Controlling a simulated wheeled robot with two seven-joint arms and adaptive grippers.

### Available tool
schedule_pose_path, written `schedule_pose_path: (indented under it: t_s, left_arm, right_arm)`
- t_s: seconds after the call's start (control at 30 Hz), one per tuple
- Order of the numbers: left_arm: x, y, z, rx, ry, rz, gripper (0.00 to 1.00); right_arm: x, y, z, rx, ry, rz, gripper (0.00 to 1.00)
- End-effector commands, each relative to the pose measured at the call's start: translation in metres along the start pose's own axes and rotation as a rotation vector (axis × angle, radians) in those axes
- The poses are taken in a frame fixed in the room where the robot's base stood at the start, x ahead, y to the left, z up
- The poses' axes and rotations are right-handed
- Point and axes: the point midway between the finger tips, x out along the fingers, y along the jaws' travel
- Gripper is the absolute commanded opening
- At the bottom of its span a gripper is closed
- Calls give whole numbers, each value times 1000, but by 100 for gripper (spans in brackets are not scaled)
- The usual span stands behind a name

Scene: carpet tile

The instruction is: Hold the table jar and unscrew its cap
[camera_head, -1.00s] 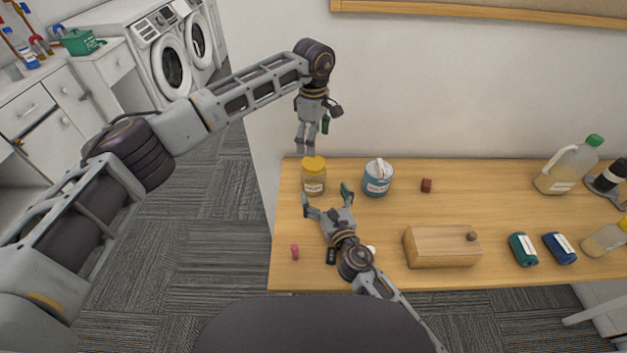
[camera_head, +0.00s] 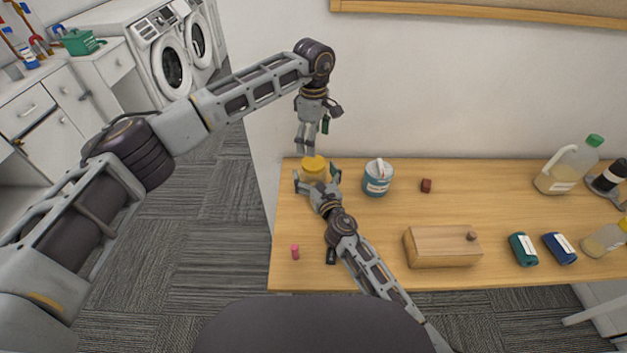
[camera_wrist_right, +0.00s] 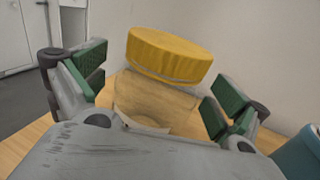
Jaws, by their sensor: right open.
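The jar (camera_head: 313,176) stands upright at the left end of the table, its yellow cap (camera_head: 314,163) on top. In the right wrist view the clear jar body (camera_wrist_right: 150,101) and ribbed yellow cap (camera_wrist_right: 170,54) are between the green finger pads. My right gripper (camera_head: 318,179) is open around the jar body, one finger on each side, with gaps between pads and glass. My left gripper (camera_head: 306,150) hangs pointing down just above the cap; its fingers look close together, and whether they are open or shut is unclear.
A blue-and-white tin (camera_head: 377,180) stands just right of the jar. A small dark red block (camera_head: 426,186), a wooden box (camera_head: 443,247), a pink piece (camera_head: 295,252) and several bottles and cans share the wooden table (camera_head: 480,200). The wall is close behind.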

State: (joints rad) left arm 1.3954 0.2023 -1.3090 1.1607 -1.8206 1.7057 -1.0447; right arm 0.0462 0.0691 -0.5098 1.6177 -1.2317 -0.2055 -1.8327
Motion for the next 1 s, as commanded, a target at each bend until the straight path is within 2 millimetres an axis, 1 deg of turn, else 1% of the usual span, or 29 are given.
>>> schedule_pose_path:
  t_s: [0.1,0.23,0.6,0.63,1.0]
  left_arm:
    - [0,0,0,0,0,0,85]
    - [0,0,0,0,0,0,85]
    - [0,0,0,0,0,0,85]
    - [0,0,0,0,0,0,85]
    - [0,0,0,0,0,0,85]
  right_arm:
    - [9,0,0,1,0,-1,98]
    - [15,0,0,1,1,0,98]
    - [17,0,0,0,1,1,98]
    - [17,0,0,0,1,0,97]
    - [17,0,0,0,1,0,49]
